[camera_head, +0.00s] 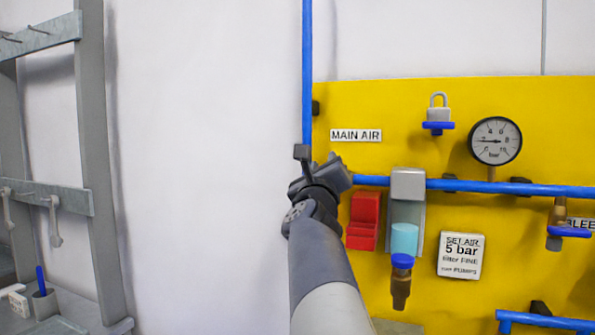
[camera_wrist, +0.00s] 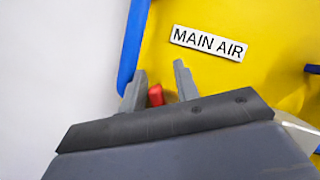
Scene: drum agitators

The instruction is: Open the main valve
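A white MAIN AIR label (camera_head: 356,136) is on the yellow panel; it also shows in the wrist view (camera_wrist: 209,43). My gripper (camera_head: 338,172) is just below and left of it, in front of the blue pipework. In the wrist view my gripper (camera_wrist: 160,87) has its two grey fingers apart. A small red piece (camera_wrist: 156,95), probably the main valve's handle, shows between them, closer to the left finger. The gripper body hides its lower part, and I cannot tell whether a finger touches it. In the head view my gripper hides the valve.
A red block (camera_head: 363,221) and a grey filter unit (camera_head: 408,185) are right of my gripper. A gauge (camera_head: 495,141), a padlock (camera_head: 439,113) and a blue-handled valve (camera_head: 569,231) are further right. A grey rack (camera_head: 92,150) stands left; bare wall lies between.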

